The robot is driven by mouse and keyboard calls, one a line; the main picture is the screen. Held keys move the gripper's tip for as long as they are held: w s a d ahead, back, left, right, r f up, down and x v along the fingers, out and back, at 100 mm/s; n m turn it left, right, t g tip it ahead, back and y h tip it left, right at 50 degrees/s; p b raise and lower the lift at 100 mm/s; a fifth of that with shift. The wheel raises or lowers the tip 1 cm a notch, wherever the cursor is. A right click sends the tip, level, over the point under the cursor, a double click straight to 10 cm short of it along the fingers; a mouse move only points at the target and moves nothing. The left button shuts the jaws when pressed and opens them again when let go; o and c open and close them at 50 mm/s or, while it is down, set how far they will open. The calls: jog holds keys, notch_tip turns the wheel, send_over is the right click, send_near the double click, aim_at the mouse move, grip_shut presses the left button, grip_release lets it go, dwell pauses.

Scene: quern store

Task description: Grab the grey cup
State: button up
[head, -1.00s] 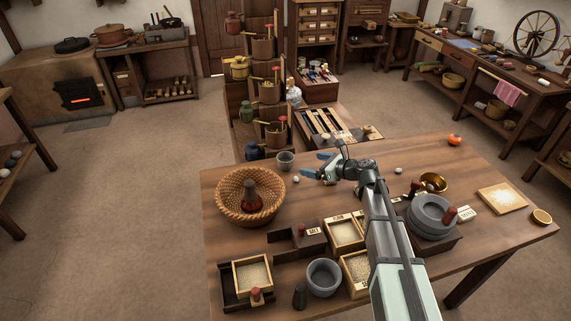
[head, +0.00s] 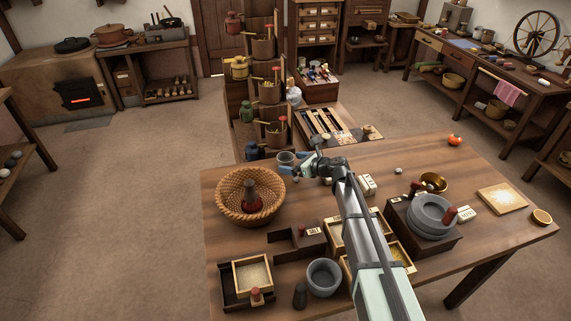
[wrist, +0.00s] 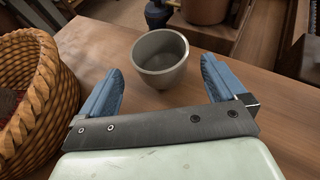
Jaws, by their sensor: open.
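The grey cup (head: 286,158) stands upright near the far edge of the wooden table, and my gripper hides part of it in the head view. In the wrist view the grey cup (wrist: 160,56) is empty and sits just ahead of my gripper, roughly between the lines of its fingers. My gripper (head: 300,168) is open, with its blue fingers (wrist: 162,82) spread on either side of the cup's near part. No finger visibly touches the cup, and nothing is held.
A woven basket (head: 227,205) stands close to the left of my gripper; it also shows in the wrist view (wrist: 45,85). A dark blue jug (head: 251,151) is beyond the table edge. A larger grey bowl (head: 323,281) and wooden boxes stand at the front.

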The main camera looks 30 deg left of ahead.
jog(key=x, duration=0.4)
jog(key=shift+w+a+f, duration=0.1)
jog(key=shift+w+a, duration=0.1)
jog(key=shift+a, duration=0.05)
jog(key=c, duration=1.1)
